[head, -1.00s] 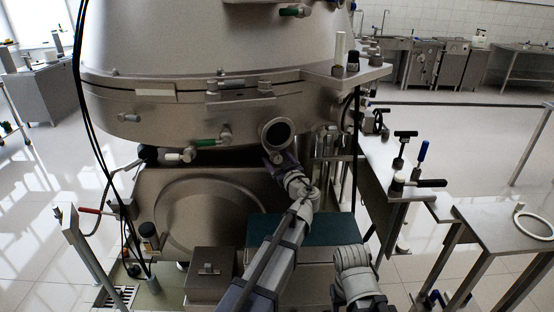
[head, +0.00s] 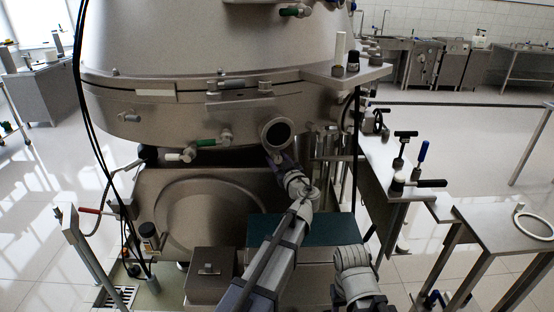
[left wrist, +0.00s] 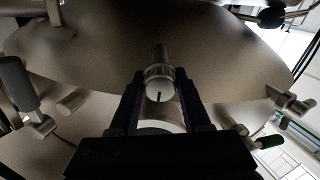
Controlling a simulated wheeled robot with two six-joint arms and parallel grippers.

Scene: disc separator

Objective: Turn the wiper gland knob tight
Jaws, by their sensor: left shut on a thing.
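The wiper gland knob (left wrist: 159,84) is a small ribbed metal knob with a dark line on its face. It sits on a short stem under the metal bowl in the left wrist view. My left gripper (left wrist: 162,92) is shut on it, with one dark finger on each side. In the head view my left gripper (head: 273,156) reaches up to the lower side of the bowl, just below a round glass port (head: 277,132). The knob is hidden there. My right arm shows low at the centre right, but its gripper cannot be seen.
The large separator body (head: 200,100) fills the left and middle. A bracket shelf (head: 346,73) juts out above right. A side bench with black-handled tools (head: 430,183) stands to the right. Black cables hang at the left.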

